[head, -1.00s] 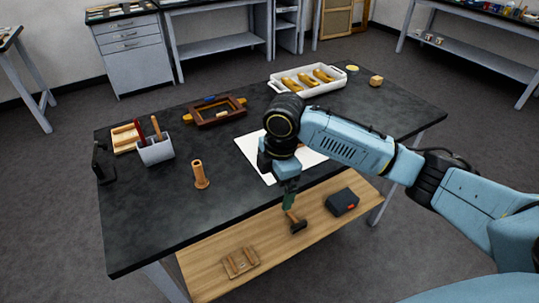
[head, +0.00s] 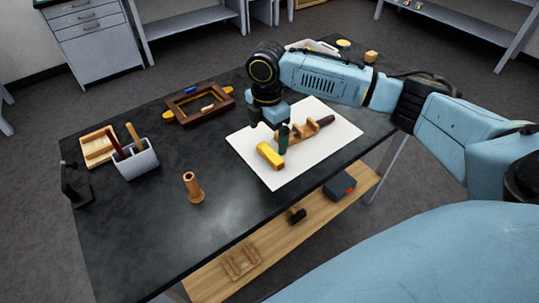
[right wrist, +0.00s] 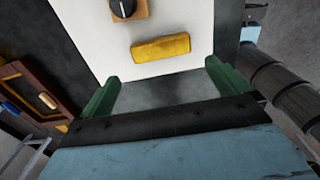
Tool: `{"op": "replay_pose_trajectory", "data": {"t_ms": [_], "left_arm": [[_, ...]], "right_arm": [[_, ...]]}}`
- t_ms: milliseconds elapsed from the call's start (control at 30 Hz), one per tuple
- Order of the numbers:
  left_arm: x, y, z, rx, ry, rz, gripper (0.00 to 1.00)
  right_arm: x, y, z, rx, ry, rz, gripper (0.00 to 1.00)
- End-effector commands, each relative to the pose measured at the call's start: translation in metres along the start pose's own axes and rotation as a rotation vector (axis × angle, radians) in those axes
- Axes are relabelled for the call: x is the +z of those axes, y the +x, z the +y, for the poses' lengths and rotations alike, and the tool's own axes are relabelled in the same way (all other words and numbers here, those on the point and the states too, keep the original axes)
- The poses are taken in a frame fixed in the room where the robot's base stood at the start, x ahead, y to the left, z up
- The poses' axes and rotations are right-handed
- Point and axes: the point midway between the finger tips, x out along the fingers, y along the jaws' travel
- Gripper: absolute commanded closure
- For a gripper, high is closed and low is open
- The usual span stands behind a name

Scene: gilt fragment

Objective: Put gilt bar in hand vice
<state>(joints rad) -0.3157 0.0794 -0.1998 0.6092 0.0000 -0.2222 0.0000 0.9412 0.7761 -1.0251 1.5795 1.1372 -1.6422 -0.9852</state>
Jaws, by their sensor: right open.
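The gilt bar (head: 270,155), a short yellow block, lies on a white sheet (head: 275,180) on the dark table. A wooden piece with a dark handle, which looks like the hand vice (head: 308,131), lies just right of it on the sheet. My right gripper (head: 278,138) is over the sheet, close to the bar and partly hidden by its own wrist. In the right wrist view its green fingers (right wrist: 162,70) are spread and empty, with the bar (right wrist: 160,47) just beyond the tips. A wooden block with a black knob (right wrist: 124,9) shows past the bar. My left gripper is out of view.
An upright wooden peg (head: 193,188) stands left of the sheet. A lower shelf (head: 265,235) holds a few items.

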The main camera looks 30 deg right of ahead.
Motion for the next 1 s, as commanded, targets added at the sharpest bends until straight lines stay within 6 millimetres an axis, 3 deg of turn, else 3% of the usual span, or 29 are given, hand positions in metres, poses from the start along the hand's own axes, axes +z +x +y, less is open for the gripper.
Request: {"op": "replay_pose_trajectory", "data": {"t_ms": [167,400,600,833,1000], "left_arm": [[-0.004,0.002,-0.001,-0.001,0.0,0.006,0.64],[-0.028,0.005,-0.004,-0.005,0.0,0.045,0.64],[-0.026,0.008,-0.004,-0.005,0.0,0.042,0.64],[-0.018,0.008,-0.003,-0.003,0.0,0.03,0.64],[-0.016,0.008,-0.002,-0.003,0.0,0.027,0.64]], "right_arm": [[0.0,0.016,0.0,0.0,0.0,0.0,0.0],[0.007,0.046,-0.005,-0.003,0.002,-0.001,0.0],[0.007,0.066,-0.004,0.001,0.0,-0.001,0.0],[0.007,0.068,-0.004,0.002,0.0,-0.001,0.0],[0.007,0.067,-0.004,0.002,0.0,-0.001,0.2]]}}
